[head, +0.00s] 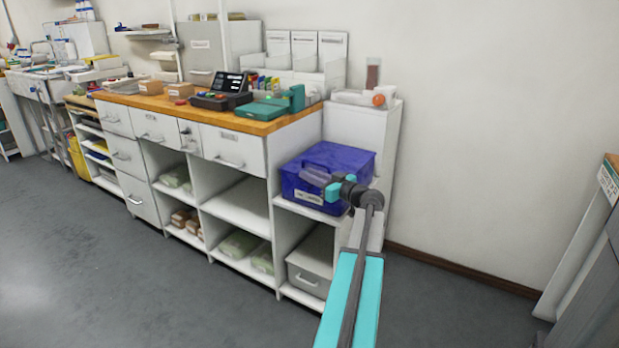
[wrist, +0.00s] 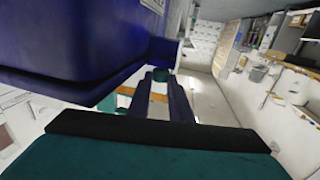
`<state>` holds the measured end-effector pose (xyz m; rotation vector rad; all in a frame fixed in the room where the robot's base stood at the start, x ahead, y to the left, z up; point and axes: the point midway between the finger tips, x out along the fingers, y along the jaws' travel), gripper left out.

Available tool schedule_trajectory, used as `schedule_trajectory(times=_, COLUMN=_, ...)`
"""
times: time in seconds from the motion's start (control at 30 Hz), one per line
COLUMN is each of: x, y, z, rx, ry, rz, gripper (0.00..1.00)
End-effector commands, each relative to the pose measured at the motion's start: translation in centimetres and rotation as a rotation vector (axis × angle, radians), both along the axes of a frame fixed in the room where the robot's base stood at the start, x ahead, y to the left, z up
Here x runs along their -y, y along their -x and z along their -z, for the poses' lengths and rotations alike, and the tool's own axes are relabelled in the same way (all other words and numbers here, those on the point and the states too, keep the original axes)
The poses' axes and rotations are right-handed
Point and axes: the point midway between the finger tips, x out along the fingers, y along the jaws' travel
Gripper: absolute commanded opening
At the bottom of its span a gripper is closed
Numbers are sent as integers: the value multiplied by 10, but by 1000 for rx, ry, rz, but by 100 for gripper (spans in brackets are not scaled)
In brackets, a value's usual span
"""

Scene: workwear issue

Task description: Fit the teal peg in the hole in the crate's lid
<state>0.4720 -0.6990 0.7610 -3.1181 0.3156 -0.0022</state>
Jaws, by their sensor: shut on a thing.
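The blue crate (head: 345,160) with its lid on stands in a shelf bay at the right end of the workbench. My gripper (head: 310,177) is at the crate's front, in front of or just over its near edge; the exact gap is unclear. In the wrist view the crate's dark blue side (wrist: 70,45) fills the upper left, close beside the fingers. My gripper (wrist: 160,88) is shut on the teal peg (wrist: 160,75), of which only a small part shows between the fingertips. The hole in the lid is not visible in either view.
The white shelf unit (head: 272,235) has a lower bay with a grey box (head: 308,276) under the crate. The wooden benchtop (head: 262,125) holds a teal device (head: 262,110) and several small items. The grey floor to the left is clear.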

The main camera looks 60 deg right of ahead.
Motion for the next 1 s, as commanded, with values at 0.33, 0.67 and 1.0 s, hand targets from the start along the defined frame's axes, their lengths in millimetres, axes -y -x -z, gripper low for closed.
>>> schedule_trajectory(times=0.33, x=0, y=0, z=3, rx=0, ry=0, rz=0, gripper=0)
schedule_trajectory(times=0.67, x=0, y=0, z=3, rx=-1, ry=-1, rz=0, gripper=40)
schedule_trajectory(times=1.0, x=0, y=0, z=4, rx=-2, ry=-2, rz=0, gripper=40)
